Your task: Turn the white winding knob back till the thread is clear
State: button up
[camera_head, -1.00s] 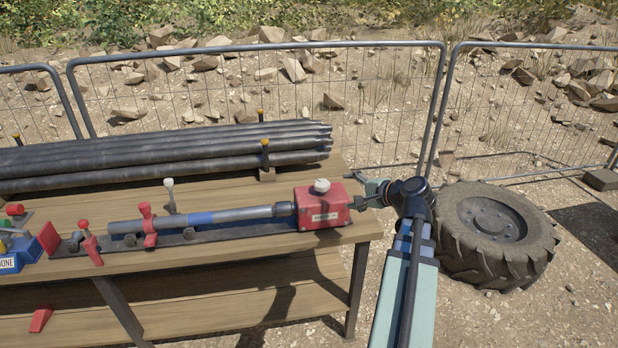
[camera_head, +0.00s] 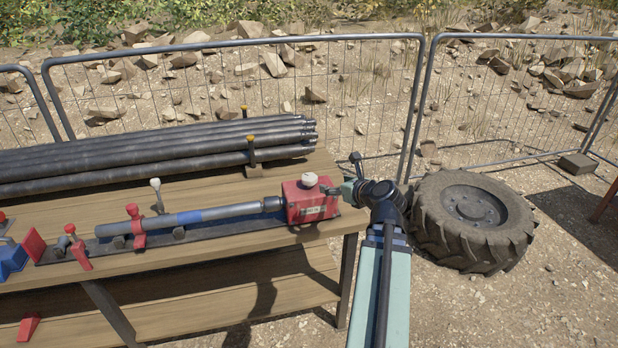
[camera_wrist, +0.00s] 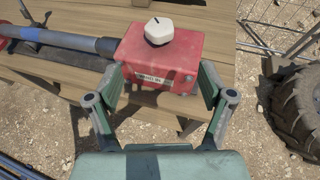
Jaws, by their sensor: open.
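The white winding knob (camera_head: 310,179) sits on top of a red box (camera_head: 312,203) at the right end of the bench. In the wrist view the knob (camera_wrist: 159,30) is a faceted white cap with a dark line on top. A grey rod with a blue band (camera_head: 200,217) runs left from the box; its thread cannot be made out. My gripper (camera_wrist: 158,95) is open and empty, its two fingers spread at the near side of the red box, apart from the knob. In the head view my gripper is mostly hidden behind my wrist.
Red clamps (camera_head: 135,226) and a white-topped lever (camera_head: 157,195) stand along the rod. Long dark pipes (camera_head: 150,158) lie at the back of the bench. A large tyre (camera_head: 473,220) lies right of my arm, before a mesh fence (camera_head: 230,90).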

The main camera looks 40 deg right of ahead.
aim_at(310, 177)
jog(key=p+x, duration=0.2)
jog(key=x, duration=1.4)
jog(key=shift+w+f, duration=0.1)
jog(key=shift+w, duration=0.1)
jog(key=c, duration=1.2)
